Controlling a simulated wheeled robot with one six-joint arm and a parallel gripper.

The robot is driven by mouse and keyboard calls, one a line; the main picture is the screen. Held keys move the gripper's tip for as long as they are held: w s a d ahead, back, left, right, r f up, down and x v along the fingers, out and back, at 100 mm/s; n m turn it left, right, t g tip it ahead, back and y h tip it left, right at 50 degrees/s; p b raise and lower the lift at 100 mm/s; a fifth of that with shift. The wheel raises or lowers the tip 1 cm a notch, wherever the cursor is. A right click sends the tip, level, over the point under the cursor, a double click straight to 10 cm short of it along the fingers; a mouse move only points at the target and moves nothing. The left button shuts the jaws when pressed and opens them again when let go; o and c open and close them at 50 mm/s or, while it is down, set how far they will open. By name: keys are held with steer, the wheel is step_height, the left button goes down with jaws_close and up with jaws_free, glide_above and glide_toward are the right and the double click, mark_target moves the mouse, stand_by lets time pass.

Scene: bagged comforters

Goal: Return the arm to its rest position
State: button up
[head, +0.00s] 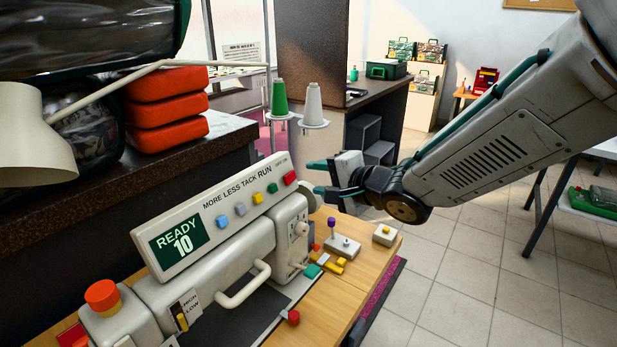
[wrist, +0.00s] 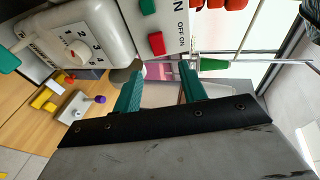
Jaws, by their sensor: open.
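My gripper (head: 322,178) is in the middle of the head view, with its green fingers pointing left, close to the right end of the sewing machine (head: 218,262). Its fingers are apart with nothing between them. In the wrist view my gripper (wrist: 158,88) shows two green fingers spread, with the machine's control panel (wrist: 150,25) just beyond them. My arm reaches in from the upper right of the head view, above the tiled floor. Whether the fingers touch the machine cannot be told.
A wooden table (head: 372,262) carries the machine, a purple-knobbed switch box (head: 342,246) and small coloured blocks. Green (head: 279,98) and white (head: 312,103) thread spools stand behind. Red cases (head: 165,110) sit on a dark counter at left.

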steer(key=shift+s+d+r, duration=0.2)
steer(key=shift+s+d, duration=0.15)
steer(key=shift+s, duration=0.1)
steer(key=s+d+f+n+g+h, duration=0.25)
steer(key=d+h, duration=0.25)
steer(key=d, duration=0.3)
steer(key=s+d+f+n+g+h, duration=0.2)
steer(key=s+d+f+n+h, duration=0.2)
steer(key=d, duration=0.3)
steer(key=s+d+r+n+g, duration=0.1)
steer(key=s+d+r, duration=0.1)
steer(key=s, duration=0.5)
steer(key=s+d+r+g, duration=0.2)
steer(key=s+r, duration=0.1)
steer(key=s, duration=0.5)
steer(key=s+d+r+n+g, duration=0.1)
steer(key=s+r+g, duration=0.1)
steer(key=s, duration=0.5)
steer(key=shift+s+d+r+n, duration=0.3)
steer(key=shift+d+n, duration=0.05)
steer(key=shift+d, duration=0.05)
